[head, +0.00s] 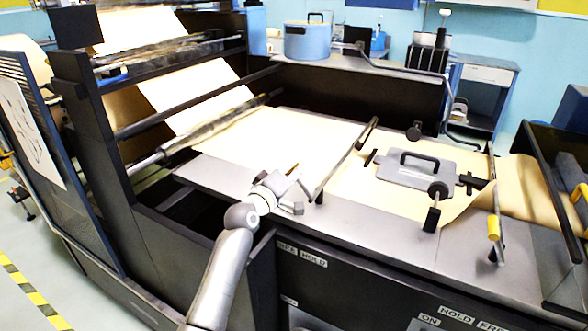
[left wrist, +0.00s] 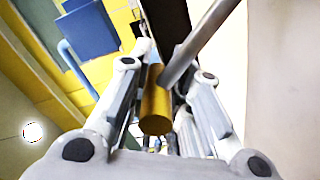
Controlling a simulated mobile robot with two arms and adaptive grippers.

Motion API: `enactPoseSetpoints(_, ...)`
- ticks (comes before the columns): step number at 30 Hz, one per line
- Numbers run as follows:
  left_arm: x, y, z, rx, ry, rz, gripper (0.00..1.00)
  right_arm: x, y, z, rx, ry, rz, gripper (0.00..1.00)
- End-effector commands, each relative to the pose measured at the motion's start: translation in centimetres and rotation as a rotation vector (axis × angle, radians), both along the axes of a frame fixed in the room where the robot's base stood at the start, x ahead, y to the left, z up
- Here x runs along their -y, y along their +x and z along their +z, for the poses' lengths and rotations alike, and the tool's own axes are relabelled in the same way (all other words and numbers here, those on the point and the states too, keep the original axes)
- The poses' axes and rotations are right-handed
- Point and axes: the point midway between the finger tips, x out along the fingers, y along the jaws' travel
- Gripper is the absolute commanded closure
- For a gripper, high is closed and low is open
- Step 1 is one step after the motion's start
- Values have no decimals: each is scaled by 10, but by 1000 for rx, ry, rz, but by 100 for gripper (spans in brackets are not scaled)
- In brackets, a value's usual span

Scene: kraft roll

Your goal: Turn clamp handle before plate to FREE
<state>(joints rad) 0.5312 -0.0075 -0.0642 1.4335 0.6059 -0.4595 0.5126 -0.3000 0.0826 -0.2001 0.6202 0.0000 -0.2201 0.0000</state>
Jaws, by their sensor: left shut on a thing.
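My left gripper (head: 294,190) is at the near end of the clamp bar (head: 345,160) that crosses the paper left of the grey plate (head: 415,170). In the left wrist view its fingers are shut on a yellow cylindrical handle (left wrist: 156,108), with a grey metal rod (left wrist: 200,42) close beside it. A FREE label, partly covered, and a HOLD label (head: 314,259) are on the dark front panel below. My right gripper is not in view.
A second clamp bar with a yellow handle (head: 493,228) stands right of the plate. Black knobs (head: 437,190) stand around the plate. A dark frame with rollers (head: 200,90) rises at left. The metal deck (head: 375,228) in front is mostly clear.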

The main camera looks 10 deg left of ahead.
Motion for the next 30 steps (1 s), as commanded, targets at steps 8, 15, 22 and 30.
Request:
enactPoseSetpoints(8,2,-1,-2,-5,-6,-4,61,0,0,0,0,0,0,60)
enactPoseSetpoints(15,1,0,-1,-1,-2,-1,61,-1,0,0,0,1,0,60)
enactPoseSetpoints(22,-3,-9,-1,-1,0,0,61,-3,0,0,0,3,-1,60)
enactPoseSetpoints(30,-14,-46,-1,-2,-1,0,61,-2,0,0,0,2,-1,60)
